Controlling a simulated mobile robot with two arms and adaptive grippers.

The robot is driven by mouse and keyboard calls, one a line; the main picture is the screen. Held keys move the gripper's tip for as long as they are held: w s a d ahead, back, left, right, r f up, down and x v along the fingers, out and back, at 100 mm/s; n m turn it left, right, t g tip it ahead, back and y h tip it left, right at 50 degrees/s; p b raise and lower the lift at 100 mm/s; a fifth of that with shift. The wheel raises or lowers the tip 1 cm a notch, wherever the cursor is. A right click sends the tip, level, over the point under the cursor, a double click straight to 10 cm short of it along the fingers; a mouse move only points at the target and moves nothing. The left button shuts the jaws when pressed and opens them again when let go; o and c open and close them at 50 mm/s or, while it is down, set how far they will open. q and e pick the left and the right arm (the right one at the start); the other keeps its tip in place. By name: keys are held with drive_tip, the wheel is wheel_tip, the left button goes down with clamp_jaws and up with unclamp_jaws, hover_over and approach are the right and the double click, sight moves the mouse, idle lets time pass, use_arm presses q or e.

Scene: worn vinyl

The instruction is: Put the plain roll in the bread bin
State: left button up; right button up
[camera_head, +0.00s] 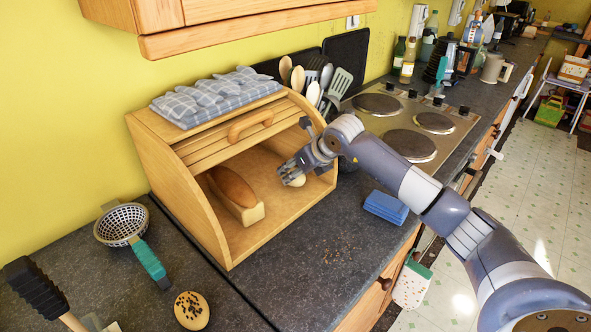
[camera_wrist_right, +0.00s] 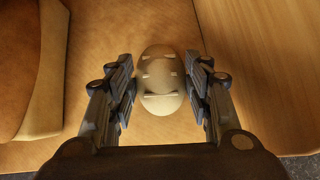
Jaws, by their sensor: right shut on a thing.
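The plain roll (camera_wrist_right: 161,80) is a small pale oval with light score marks on top. In the wrist view it lies between the two fingers of my right gripper (camera_wrist_right: 160,98), which is shut on it. In the head view, my right gripper (camera_head: 290,176) reaches through the open front of the wooden bread bin (camera_head: 262,233). The pale roll (camera_head: 297,181) shows at its fingertips, inside the bin near the right side. Whether it touches the bin floor is hard to tell. My left gripper is not in view.
A brown loaf (camera_head: 233,190) lies inside the bin on the left, also at the wrist view's left edge (camera_wrist_right: 45,85). A seeded roll (camera_head: 191,310), a sieve (camera_head: 122,224) and a blue sponge (camera_head: 385,207) lie on the counter. The hob (camera_head: 415,122) is behind my arm.

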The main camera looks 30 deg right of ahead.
drive_tip(key=shift+f, duration=0.1)
drive_tip(key=o, duration=1.1)
drive_tip(key=shift+p+v, duration=0.45)
drive_tip(key=shift+v, duration=0.65)
drive_tip(key=p+v, duration=0.1)
drive_tip(key=v, duration=0.4)
drive_tip(key=v, duration=1.2)
drive_tip(key=shift+d, duration=0.1)
